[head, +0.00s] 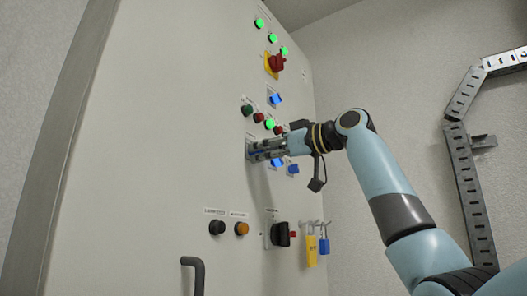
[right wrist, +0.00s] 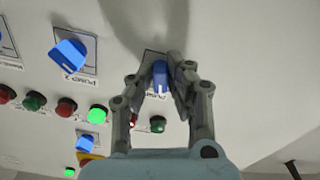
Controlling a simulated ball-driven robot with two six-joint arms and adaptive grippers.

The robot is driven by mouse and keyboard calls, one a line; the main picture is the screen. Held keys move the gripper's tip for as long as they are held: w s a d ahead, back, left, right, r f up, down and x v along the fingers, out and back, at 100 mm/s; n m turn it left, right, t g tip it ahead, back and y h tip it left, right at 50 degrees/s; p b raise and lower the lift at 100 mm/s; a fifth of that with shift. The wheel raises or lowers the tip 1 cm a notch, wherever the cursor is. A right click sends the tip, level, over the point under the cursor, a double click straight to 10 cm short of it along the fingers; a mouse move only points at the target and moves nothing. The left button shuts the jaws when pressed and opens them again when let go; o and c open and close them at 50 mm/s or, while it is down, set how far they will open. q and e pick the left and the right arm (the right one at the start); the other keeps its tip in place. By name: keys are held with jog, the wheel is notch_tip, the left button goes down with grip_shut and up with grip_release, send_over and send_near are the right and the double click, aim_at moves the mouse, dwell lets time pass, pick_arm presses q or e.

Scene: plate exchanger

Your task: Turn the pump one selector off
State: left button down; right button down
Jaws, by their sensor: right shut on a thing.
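The pump one selector is a blue knob (right wrist: 160,77) on a small labelled plate on the cabinet door. In the right wrist view its handle stands roughly upright in the picture, between the two fingers of my right gripper (right wrist: 168,84). The fingers are shut on it from both sides. In the head view my right gripper (head: 262,150) is against the panel and mostly hides this knob. The pump two selector, a similar blue knob (right wrist: 68,55), sits beside it with its handle turned diagonally. My left gripper is not in view.
Close to the gripper are dark green (head: 247,110) and lit green (head: 270,124) buttons and red ones. Another blue knob (head: 275,99) and a red rotary switch (head: 277,63) sit above. Below are a black switch (head: 280,234), padlocks (head: 311,250) and a door handle (head: 195,272).

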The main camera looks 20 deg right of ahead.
jog(key=shift+r+m, duration=0.1)
jog(key=shift+m, duration=1.5)
jog(key=c, duration=1.5)
grip_release()
jog(key=shift+a, duration=0.1)
jog(key=shift+c, duration=0.2)
jog(key=shift+o, duration=1.3)
jog(key=shift+w, duration=0.1)
jog(key=v, duration=1.2)
